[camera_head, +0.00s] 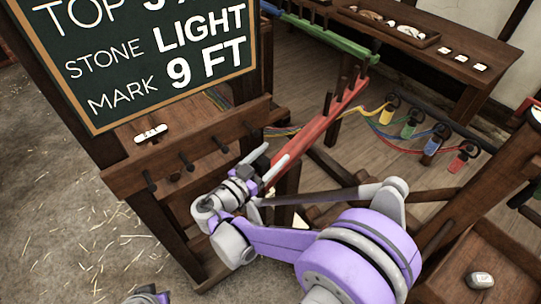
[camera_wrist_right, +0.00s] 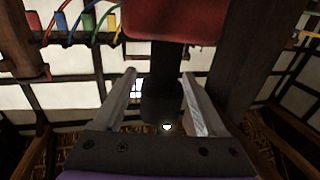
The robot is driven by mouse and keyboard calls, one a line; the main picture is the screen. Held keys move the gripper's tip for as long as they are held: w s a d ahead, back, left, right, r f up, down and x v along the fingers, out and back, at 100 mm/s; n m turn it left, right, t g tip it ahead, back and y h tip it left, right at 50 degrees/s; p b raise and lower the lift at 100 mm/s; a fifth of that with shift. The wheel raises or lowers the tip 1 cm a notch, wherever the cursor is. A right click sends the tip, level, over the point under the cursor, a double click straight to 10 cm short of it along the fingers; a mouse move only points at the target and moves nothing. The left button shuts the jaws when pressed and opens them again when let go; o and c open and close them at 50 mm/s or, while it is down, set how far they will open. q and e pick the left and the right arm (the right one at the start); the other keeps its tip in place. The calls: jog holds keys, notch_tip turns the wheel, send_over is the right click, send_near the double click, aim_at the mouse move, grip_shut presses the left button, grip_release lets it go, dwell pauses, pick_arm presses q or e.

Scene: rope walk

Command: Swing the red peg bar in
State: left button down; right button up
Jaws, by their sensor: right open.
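The red peg bar (camera_head: 318,133) slants across the middle of the head view, with several dark upright pegs near its far end. My right gripper (camera_head: 270,156) is at the bar's near end, with its fingers open. In the right wrist view the red end (camera_wrist_right: 172,22) is at the top, and a dark handle-like post (camera_wrist_right: 162,95) reaches down between the open fingers of my right gripper (camera_wrist_right: 162,90). Gaps show on both sides of the post. A small grey and purple part of mine at the bottom edge of the head view may be my left gripper.
A chalkboard (camera_head: 160,60) stands at the left above a wooden rail with dark pegs (camera_head: 185,164). A green bar (camera_head: 330,36) lies beyond the red one. Coloured ropes and hanging bobbins (camera_head: 409,128) are at the right. A wooden tray (camera_head: 475,258) with a stone is at lower right.

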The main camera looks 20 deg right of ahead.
grip_shut()
dwell(0.3)
dwell(1.1)
